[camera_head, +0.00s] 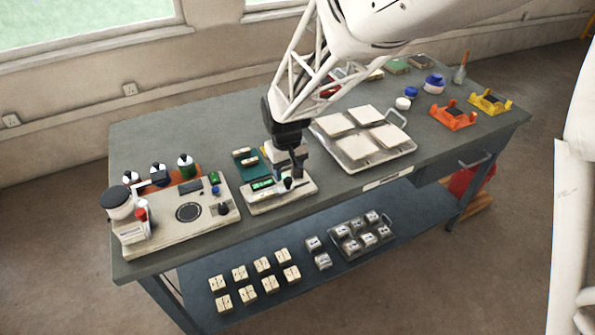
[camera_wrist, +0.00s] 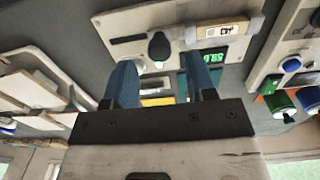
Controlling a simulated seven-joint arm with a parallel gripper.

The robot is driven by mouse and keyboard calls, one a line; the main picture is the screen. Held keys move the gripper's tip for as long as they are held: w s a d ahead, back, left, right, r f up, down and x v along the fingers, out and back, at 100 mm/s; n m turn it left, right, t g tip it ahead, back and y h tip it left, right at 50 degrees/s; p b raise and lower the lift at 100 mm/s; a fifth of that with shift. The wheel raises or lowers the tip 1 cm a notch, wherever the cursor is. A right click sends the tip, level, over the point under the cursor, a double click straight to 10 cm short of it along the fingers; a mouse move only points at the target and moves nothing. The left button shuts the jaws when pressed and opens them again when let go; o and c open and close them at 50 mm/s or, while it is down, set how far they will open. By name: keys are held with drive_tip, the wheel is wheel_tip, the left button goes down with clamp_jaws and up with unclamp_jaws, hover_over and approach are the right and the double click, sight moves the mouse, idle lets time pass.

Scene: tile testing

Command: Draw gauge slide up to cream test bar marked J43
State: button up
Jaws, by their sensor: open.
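The measuring gauge (camera_head: 252,205) stands near the table's front edge, with a lit green display (camera_head: 262,184). In the wrist view the gauge slide's black knob (camera_wrist: 159,46) sits near a dark slot in the gauge's pale base. A cream test bar (camera_wrist: 222,32) with a small white label lies on the gauge to the right of the knob; its marking is too small to read. I cannot tell whether the slide touches the bar. My gripper (camera_wrist: 163,80) is open and empty, its blue fingers spread on either side of the knob in the picture, short of it. My gripper (camera_head: 290,168) partly hides the gauge.
A control panel with a round dark plate (camera_head: 189,212) stands to the left, with several bottles behind. A tray (camera_head: 393,158) of pale tiles lies to the right. Orange (camera_head: 453,117) and yellow (camera_head: 489,103) holders stand farther right. Several small blocks lie on the lower shelf (camera_head: 215,265).

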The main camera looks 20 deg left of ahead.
sight(289, 179)
drive_tip(key=shift+r, duration=1.8)
drive_tip(key=shift+d+r, duration=0.1)
drive_tip(key=shift+d, duration=0.1)
drive_tip(key=s+d+r+m, duration=0.2)
drive_tip(key=d+r, duration=0.2)
drive_tip(key=d, duration=0.4)
drive_tip(key=s+d+r+m+t, duration=0.15)
drive_tip(key=d+r, duration=0.25)
drive_tip(key=d, duration=0.4)
drive_tip(key=s+d+r+m, duration=0.15)
drive_tip(key=d+r, duration=0.25)
drive_tip(key=d, duration=0.5)
drive_tip(key=s+d+r+m, duration=0.1)
drive_tip(key=s+d+m, duration=0.1)
drive_tip(key=s+d, duration=0.6)
drive_tip(key=s+d+r+m+t, duration=0.1)
drive_tip(key=s+d+m, duration=0.1)
drive_tip(key=s+d, duration=0.6)
drive_tip(key=shift+s+d+r, duration=0.15)
drive_tip(key=shift+s+r, duration=0.15)
drive_tip(key=shift+s, duration=0.2)
